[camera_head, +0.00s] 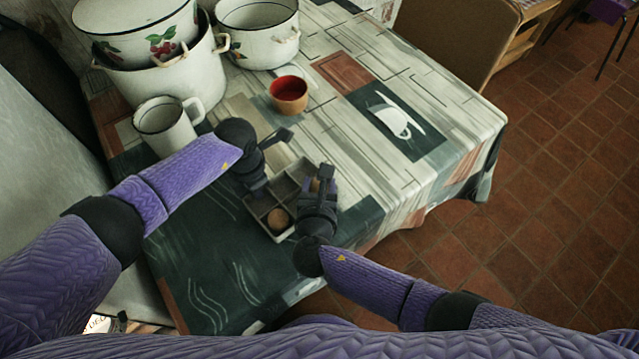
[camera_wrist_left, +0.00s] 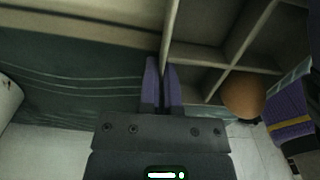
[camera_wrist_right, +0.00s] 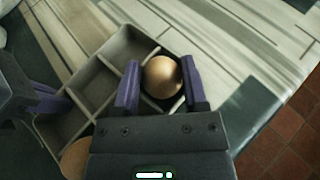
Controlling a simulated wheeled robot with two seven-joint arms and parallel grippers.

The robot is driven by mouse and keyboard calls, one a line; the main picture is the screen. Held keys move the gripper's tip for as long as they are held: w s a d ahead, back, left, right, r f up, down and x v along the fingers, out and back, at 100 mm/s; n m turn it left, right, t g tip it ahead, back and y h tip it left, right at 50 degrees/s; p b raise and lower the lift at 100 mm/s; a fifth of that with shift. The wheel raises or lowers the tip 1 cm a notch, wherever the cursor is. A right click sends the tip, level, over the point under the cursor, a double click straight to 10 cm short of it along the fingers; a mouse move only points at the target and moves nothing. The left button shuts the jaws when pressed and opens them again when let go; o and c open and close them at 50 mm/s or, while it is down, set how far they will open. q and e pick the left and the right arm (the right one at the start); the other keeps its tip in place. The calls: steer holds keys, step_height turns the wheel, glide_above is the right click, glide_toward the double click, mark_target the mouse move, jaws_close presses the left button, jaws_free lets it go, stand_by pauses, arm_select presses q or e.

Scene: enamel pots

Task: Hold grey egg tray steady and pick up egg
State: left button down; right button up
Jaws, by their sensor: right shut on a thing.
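The grey egg tray (camera_head: 252,205) lies on the table, divided into compartments. My left gripper (camera_head: 258,190) is at its left wall. In the left wrist view its fingers (camera_wrist_left: 162,85) are close together, with the tray's wall between them. My right gripper (camera_head: 318,188) is over the tray's right side. In the right wrist view its fingers (camera_wrist_right: 160,82) are shut on a brown egg (camera_wrist_right: 161,77), which is at a compartment near the tray's edge. Another brown egg (camera_head: 279,219) sits in a near compartment and shows partly in the right wrist view (camera_wrist_right: 75,158).
A white mug (camera_head: 165,128) stands close behind my left forearm. Large enamel pots (camera_head: 165,75) and a white pot (camera_head: 262,35) stand at the back. A small red-lined bowl (camera_head: 289,94) is beyond the tray. The table's right side is clear, with its edge (camera_head: 440,195) beyond.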

mark_target(319, 185)
step_height(319, 185, up, 10)
steer(key=shift+r, duration=0.1)
arm_select(q)
steer(key=c, duration=0.7)
jaws_free()
steer(key=shift+c, duration=0.2)
step_height(319, 185, up, 12)
